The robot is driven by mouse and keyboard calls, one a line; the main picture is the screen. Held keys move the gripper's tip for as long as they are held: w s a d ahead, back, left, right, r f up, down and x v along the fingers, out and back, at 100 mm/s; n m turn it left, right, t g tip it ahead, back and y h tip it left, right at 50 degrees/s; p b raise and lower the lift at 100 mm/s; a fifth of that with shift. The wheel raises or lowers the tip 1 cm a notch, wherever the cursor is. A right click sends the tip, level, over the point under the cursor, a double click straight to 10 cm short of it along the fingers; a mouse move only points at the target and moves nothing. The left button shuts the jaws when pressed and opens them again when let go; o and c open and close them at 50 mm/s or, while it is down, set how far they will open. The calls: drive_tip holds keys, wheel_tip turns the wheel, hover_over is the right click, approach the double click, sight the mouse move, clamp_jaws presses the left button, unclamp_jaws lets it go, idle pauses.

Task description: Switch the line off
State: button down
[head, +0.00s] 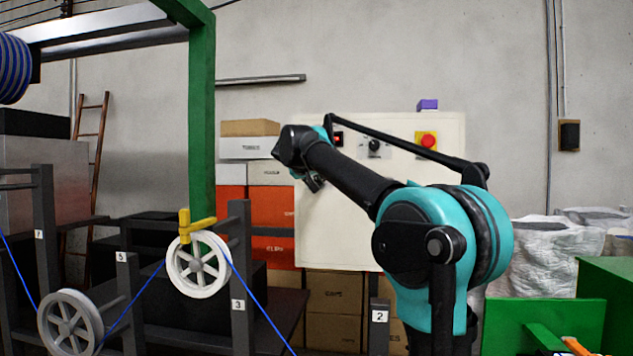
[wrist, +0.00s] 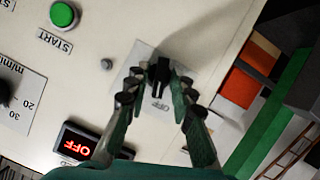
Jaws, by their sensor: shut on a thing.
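The cream control panel (head: 440,190) stands behind my arm in the head view. In the wrist view the panel is seen turned around, and my gripper (wrist: 157,80) is closed around a small black switch knob (wrist: 158,70) on a pale plate. The plate carries an OFF label (wrist: 160,104). The knob's handle lies roughly upright in that picture. A display (wrist: 78,147) on the panel reads OFF in red; its red glow (head: 338,138) also shows in the head view. My gripper (head: 316,183) is small and dark in the head view, where my arm hides the knob.
A green START button (wrist: 63,15) and a speed dial (wrist: 4,92) are nearby. A red button (head: 428,141) on yellow sits higher on the panel. A white pulley (head: 190,284) with blue cable and a green post (head: 202,120) stand left of my arm. Boxes fill the back.

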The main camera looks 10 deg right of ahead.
drive_tip(key=shift+n+h, duration=0.5)
drive_tip(key=shift+n, duration=0.3)
drive_tip(key=c, duration=1.6)
unclamp_jaws()
drive_tip(key=shift+w, duration=0.15)
drive_tip(key=v, duration=1.2)
drive_tip(key=shift+a, duration=0.1)
